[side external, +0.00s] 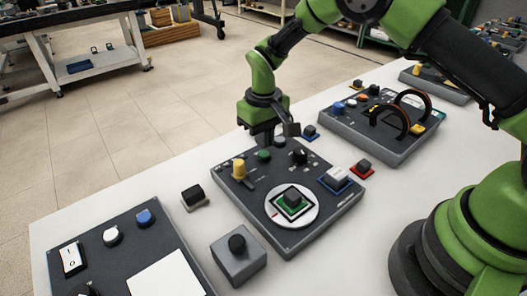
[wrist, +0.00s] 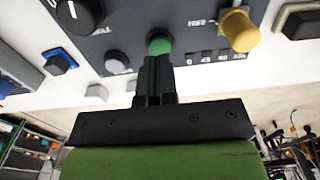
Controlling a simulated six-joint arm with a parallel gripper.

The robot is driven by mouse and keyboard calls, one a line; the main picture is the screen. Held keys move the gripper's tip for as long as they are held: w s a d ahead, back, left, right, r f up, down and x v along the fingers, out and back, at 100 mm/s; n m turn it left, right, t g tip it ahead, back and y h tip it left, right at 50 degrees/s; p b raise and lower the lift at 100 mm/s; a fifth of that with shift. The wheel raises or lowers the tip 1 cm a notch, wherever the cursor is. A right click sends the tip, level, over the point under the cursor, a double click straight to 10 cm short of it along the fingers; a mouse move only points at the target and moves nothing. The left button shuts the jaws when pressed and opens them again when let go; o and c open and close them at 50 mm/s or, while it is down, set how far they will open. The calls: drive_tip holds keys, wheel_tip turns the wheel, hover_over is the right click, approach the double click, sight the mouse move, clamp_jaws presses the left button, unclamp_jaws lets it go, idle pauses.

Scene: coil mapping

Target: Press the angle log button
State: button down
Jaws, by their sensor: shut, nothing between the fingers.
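A dark control panel (side external: 250,208) lies on the white table. A green round button (side external: 264,155) sits near its far edge; it also shows in the wrist view (wrist: 160,43). Labels are too small to read, so I cannot tell for sure which control is the angle log button. My gripper (side external: 267,143) points down over the panel's far edge, its tips right by the green button. In the wrist view its shut, empty fingers (wrist: 156,66) end at the button's near edge; I cannot tell whether they touch it.
A yellow knob (side external: 239,169), a black knob (side external: 299,157) and a white disc (side external: 272,211) bearing a black block share the panel. A grey box (side external: 238,262) with a black knob and small blocks stand around it. Other panels lie left (side external: 120,262) and right (side external: 385,138).

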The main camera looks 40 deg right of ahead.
sight(264, 154)
drive_tip(key=shift+f, duration=0.1)
idle(0.6)
drive_tip(key=shift+f, duration=1.15)
drive_tip(key=shift+r, duration=3.2)
